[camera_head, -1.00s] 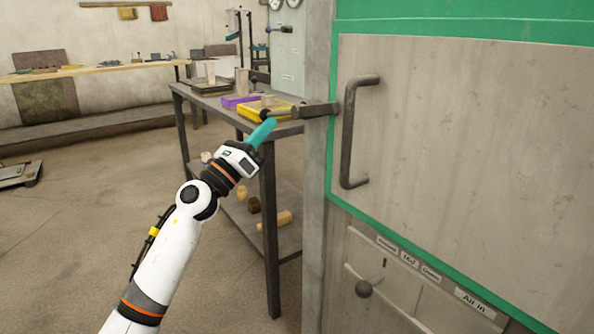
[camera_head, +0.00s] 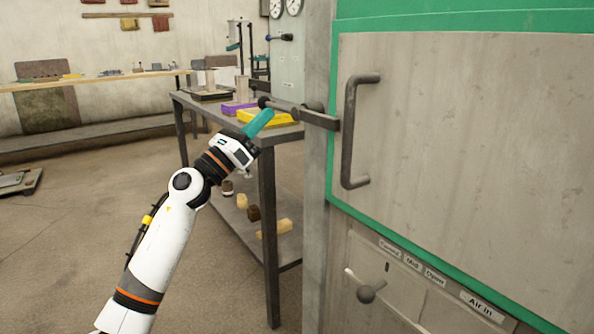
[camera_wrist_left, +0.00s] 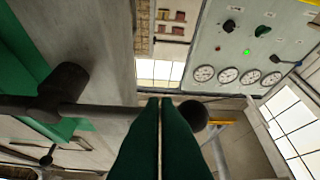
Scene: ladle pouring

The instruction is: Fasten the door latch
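The grey door (camera_head: 470,150) has a green frame and a dark vertical pull handle (camera_head: 349,130); it looks flush with its frame. The latch (camera_head: 318,118) is a dark metal bar at the door's left edge, its handle sticking out left and ending in a round knob (camera_head: 264,102). In the left wrist view the latch rod (camera_wrist_left: 105,110) runs in from the left, with the knob (camera_wrist_left: 194,114) just right of my fingers. My left gripper (camera_head: 268,114) has teal fingers pressed nearly together. They cover part of the rod; I cannot tell whether they touch it. My right gripper is not in view.
A metal table (camera_head: 230,118) with a yellow tray (camera_head: 282,118) and a purple tray (camera_head: 238,108) stands behind my left gripper. Below the door are a lever with a ball (camera_head: 366,294) and labels.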

